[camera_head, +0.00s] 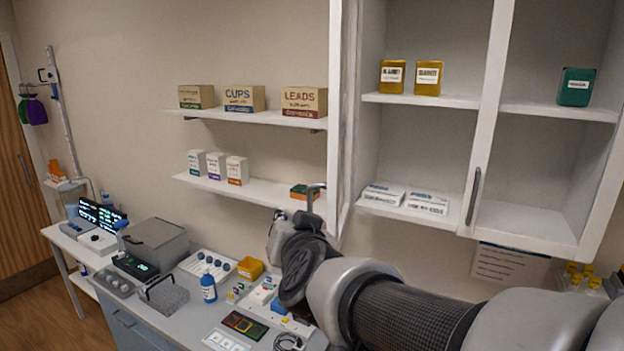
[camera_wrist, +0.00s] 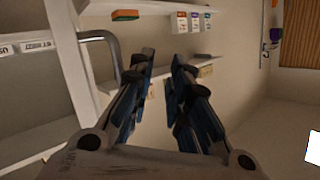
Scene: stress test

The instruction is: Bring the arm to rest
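My arm reaches in from the lower right of the head view and ends above the bench, in front of the wall. In the wrist view my gripper (camera_wrist: 164,62) is open, with a clear gap between its two dark blue-padded fingers and nothing held. In the head view the wrist hides most of the gripper. The grey bar handle (camera_head: 314,192) of the open cabinet door (camera_head: 341,110) is close by. The handle also shows in the wrist view (camera_wrist: 112,48), left of the fingers. I cannot tell whether they touch.
A wall cabinet (camera_head: 430,101) stands behind the arm. Wall shelves (camera_head: 250,118) hold boxes to its left. The bench (camera_head: 195,310) below is crowded with a rack (camera_head: 163,293), a blue bottle (camera_head: 208,287), a yellow bin (camera_head: 250,268) and devices. Free air lies left of the wrist.

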